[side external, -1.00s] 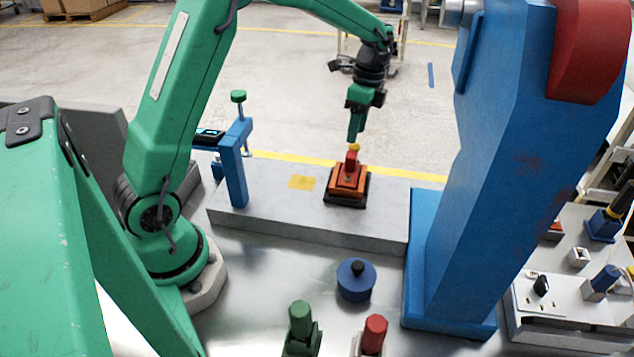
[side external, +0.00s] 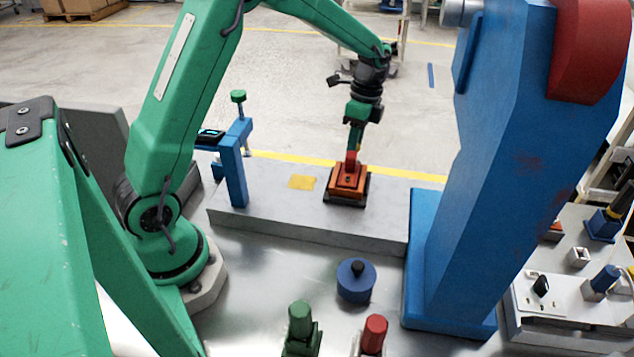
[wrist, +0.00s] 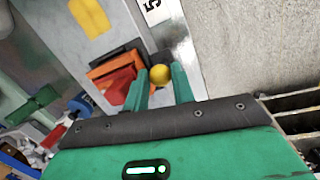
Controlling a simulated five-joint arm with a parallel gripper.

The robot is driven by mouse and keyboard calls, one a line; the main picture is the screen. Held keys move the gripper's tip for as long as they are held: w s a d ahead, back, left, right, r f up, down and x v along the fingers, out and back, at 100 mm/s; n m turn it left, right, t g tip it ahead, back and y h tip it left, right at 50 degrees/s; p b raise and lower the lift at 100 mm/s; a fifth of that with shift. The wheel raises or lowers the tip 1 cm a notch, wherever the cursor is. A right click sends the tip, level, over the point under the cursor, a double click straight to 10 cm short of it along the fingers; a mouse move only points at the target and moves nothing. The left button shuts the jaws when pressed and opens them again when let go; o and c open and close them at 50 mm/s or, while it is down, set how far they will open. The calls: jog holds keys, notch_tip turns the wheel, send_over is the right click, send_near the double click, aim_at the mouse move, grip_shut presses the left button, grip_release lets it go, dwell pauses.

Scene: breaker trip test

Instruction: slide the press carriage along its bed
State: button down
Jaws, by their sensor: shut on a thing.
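The press carriage (side external: 348,182) is an orange block on a black base with a red post. It sits on the grey bed (side external: 270,212), right of a yellow patch. My gripper (side external: 354,150) is above it, with its fingers down at the top of the post. In the wrist view the yellow ball knob (wrist: 160,74) sits between my two green fingers (wrist: 162,88), which are shut on it. The orange and red carriage body (wrist: 116,78) shows left of the fingers there. The knob is hidden by the fingers in the side view.
A blue clamp-like stand with a green knob (side external: 238,97) is at the bed's left end. A tall blue press column (side external: 520,170) stands at the right end. A blue round knob (side external: 356,280), a green post (side external: 300,322) and a red post (side external: 374,336) stand in front.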

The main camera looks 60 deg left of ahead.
jog(key=shift+a, duration=0.1)
jog(key=s+a+h, duration=0.1)
jog(key=s+a, duration=1.4)
jog(key=shift+s+a, duration=0.4)
jog(key=c, duration=1.3)
grip_release()
jog(key=shift+o, duration=0.6)
jog(key=shift+r, duration=0.1)
jog(key=v, duration=0.7)
jog(key=shift+r, duration=0.35)
